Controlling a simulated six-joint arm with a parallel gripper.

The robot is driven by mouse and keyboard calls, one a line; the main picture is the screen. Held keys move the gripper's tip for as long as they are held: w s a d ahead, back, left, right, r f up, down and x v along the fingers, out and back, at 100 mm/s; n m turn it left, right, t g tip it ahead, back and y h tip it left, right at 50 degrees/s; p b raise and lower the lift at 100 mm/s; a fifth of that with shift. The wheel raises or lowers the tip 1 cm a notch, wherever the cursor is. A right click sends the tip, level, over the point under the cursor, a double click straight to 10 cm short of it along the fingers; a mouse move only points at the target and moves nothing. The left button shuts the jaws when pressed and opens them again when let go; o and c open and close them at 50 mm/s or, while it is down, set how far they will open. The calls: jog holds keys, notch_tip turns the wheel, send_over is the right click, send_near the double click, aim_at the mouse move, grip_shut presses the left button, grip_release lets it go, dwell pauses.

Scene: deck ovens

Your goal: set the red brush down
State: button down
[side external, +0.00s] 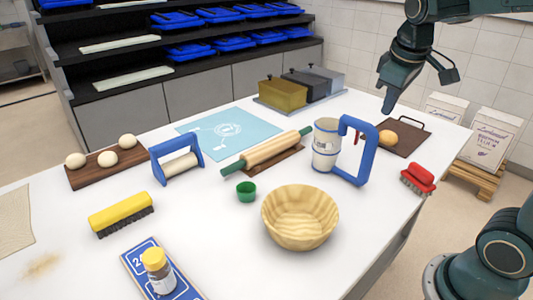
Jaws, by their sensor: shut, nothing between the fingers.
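The red brush (420,177) rests bristles down on the white table (225,260), close to its right edge. Its handle is red and its bristles are dark. My gripper (387,108) is shut and empty. It hangs above the far right part of the table, up and to the left of the red brush in the picture and apart from it. Nothing hides the brush.
A sifter with a blue handle (360,150), a rolling pin (268,150) and a wooden bowl (300,217) stand left of the brush. A dark board (402,141) with a round bun lies below my gripper. A yellow brush (120,213) lies front left.

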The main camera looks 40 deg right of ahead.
jog(key=w+d+f+g+y, duration=0.1)
jog(key=d+f+g, duration=0.3)
jog(key=d+f, duration=0.4)
jog(key=w+d+f+g+y, duration=0.1)
jog(key=w+d+f+g, duration=0.1)
jog(key=d+f+g, duration=0.3)
jog(key=d+f, duration=0.3)
jog(key=f, duration=0.1)
jog(key=shift+w+d+f+m+g, duration=0.15)
jog(key=shift+w+f+m+g, duration=0.1)
jog(key=shift+f+m+g, duration=0.1)
jog(key=shift+s, duration=0.2)
send_near(432, 173)
jog(key=x, duration=0.3)
jog(key=s+x, duration=0.1)
jog(key=x, duration=0.1)
jog(key=shift+s+d+r, duration=0.1)
jog(key=shift+s+d, duration=0.05)
jog(key=shift+d, duration=0.05)
jog(key=shift+f, duration=0.95)
